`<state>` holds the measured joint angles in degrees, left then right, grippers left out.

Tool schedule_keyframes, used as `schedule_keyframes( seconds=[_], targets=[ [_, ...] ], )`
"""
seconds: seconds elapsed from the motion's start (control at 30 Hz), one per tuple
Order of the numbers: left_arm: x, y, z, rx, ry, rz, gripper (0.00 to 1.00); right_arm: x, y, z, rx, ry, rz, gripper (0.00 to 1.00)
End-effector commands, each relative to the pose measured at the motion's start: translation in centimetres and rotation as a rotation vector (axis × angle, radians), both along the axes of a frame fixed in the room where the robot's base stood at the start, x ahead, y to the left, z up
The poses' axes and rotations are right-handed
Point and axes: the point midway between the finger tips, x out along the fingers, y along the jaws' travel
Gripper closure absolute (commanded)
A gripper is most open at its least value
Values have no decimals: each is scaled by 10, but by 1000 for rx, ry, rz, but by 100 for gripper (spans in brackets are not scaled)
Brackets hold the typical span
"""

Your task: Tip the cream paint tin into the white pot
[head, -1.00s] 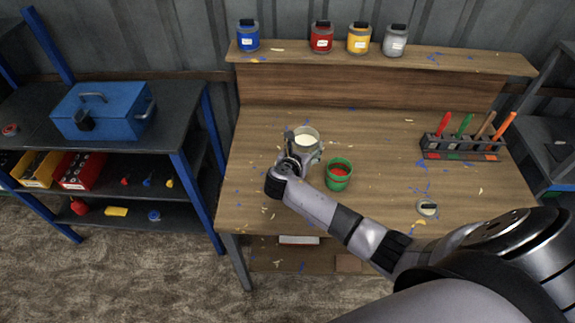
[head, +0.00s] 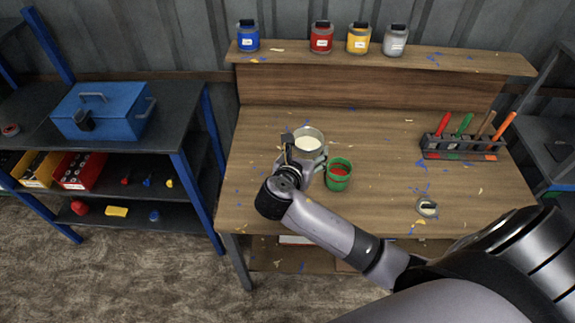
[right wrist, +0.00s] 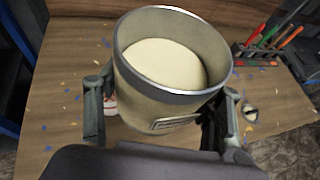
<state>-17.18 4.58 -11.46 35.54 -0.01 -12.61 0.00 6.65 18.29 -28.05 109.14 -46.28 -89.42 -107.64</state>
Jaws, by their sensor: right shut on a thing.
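No white pot shows plainly; a small red-and-white thing (right wrist: 110,102) is mostly hidden behind the left finger in the wrist view. My left gripper is out of view.
A green pot (head: 340,182) with red contents stands close right of the tin. A brush rack (head: 458,150) stands at the bench's right, with a small round lid (head: 427,208) in front. Several paint jars line the shelf (head: 450,61).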

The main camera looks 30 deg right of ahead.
Motion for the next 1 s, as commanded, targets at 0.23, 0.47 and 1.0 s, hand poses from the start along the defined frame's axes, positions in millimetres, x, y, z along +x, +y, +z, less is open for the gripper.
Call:
schedule_keyframes(
  seconds=[0.23,0.47,1.0],
  targets=[
    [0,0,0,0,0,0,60,-21,14,25,2,-5,1,86],
    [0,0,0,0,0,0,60,-41,26,46,2,-5,1,86],
    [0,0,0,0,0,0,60,-85,53,92,1,-5,0,86]
  ],
)
